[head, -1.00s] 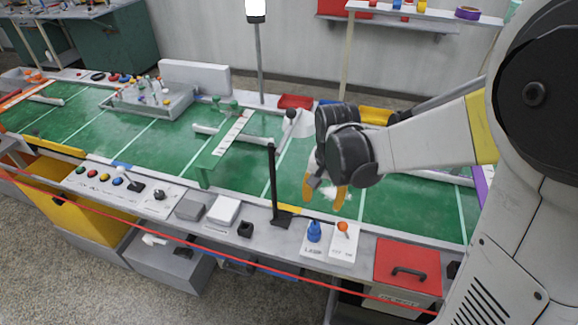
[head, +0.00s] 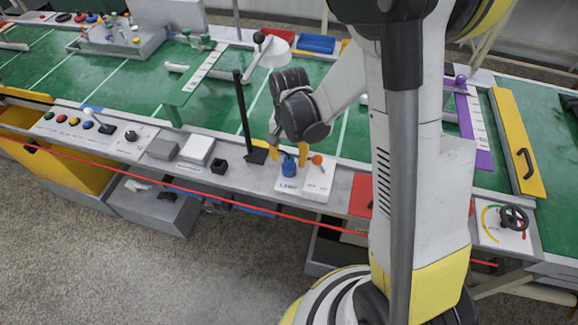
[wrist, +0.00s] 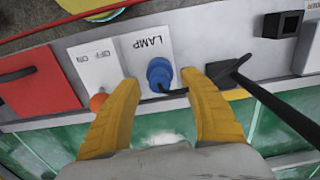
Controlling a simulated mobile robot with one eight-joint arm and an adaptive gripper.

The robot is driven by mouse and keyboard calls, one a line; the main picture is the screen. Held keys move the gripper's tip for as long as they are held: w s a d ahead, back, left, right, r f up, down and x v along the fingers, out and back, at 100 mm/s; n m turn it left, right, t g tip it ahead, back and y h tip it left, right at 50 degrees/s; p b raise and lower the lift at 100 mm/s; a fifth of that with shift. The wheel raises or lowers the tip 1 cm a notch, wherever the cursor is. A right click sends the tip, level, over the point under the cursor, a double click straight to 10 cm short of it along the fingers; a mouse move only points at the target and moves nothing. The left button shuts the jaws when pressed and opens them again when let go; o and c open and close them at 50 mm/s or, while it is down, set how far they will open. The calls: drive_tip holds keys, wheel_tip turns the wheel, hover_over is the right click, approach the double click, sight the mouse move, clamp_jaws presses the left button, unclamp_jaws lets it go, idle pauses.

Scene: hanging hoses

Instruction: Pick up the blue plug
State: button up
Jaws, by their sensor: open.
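The blue plug (head: 289,169) stands on the white LAMP plate (head: 287,184) at the bench's front edge. In the wrist view the plug (wrist: 160,72) shows as a round blue body with a dark cable leading off to the right. My gripper (head: 289,152) is open and empty, pointing down at the plug. In the wrist view its two orange fingers (wrist: 160,82) are spread, one to each side of the plug. I cannot tell whether either finger touches it.
An orange knob (head: 317,159) on the ON/OFF plate (wrist: 97,66) sits close beside one finger. A black post (head: 243,115) stands left of the plug. A red line (head: 170,187) runs along the bench front. A lamp (head: 268,50) stands behind.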

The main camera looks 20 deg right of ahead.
drive_tip(key=shift+f, duration=0.7)
clamp_jaws()
drive_tip(key=shift+r, duration=0.1)
